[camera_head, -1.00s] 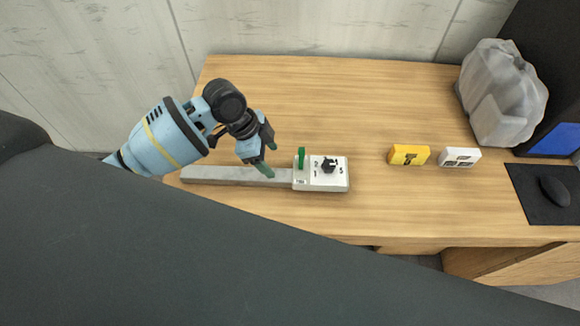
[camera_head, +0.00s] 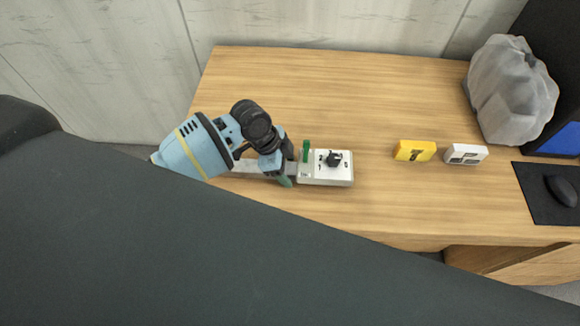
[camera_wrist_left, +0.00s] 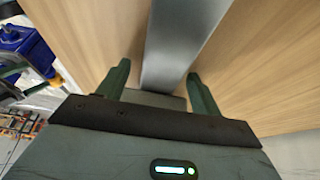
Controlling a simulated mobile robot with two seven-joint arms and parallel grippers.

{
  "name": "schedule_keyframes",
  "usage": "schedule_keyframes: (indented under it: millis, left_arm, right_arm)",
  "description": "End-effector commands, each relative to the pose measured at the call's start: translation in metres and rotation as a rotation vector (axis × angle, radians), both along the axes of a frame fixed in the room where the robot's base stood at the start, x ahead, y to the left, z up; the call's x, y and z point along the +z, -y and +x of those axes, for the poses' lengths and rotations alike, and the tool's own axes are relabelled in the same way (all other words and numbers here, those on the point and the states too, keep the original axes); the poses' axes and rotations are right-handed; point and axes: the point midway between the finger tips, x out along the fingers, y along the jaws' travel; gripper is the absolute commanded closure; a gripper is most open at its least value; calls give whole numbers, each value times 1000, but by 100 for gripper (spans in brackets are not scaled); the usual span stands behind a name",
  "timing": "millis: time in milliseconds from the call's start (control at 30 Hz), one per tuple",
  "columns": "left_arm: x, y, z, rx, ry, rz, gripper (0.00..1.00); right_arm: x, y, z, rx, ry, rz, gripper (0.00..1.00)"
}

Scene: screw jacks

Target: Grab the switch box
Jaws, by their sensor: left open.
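My left gripper (camera_head: 285,168) is open, just left of the box and over the bar. In the left wrist view, the bar (camera_wrist_left: 178,45) runs between the two parted green fingertips of the left gripper (camera_wrist_left: 157,74). I cannot tell whether they touch it. My right gripper is not in view.
The wooden desk (camera_head: 390,95) is clear behind the box. A yellow box (camera_head: 415,151) and a white socket-like box (camera_head: 466,154) stand to the right. A crumpled grey bag (camera_head: 510,90) and a black mouse (camera_head: 561,190) on a dark mat are farther right.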

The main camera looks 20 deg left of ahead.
Motion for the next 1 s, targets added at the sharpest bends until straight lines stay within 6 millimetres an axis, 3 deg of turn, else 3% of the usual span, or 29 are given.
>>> schedule_keyframes:
  millis: [200,700,1000]
  left_arm:
    - [0,0,0,-1,1,0,36]
    - [0,0,0,-1,1,1,100]
    - [3,0,2,0,6,-2,100]
  right_arm:
    - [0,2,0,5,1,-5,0]
    - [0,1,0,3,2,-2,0]
    - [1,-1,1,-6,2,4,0]
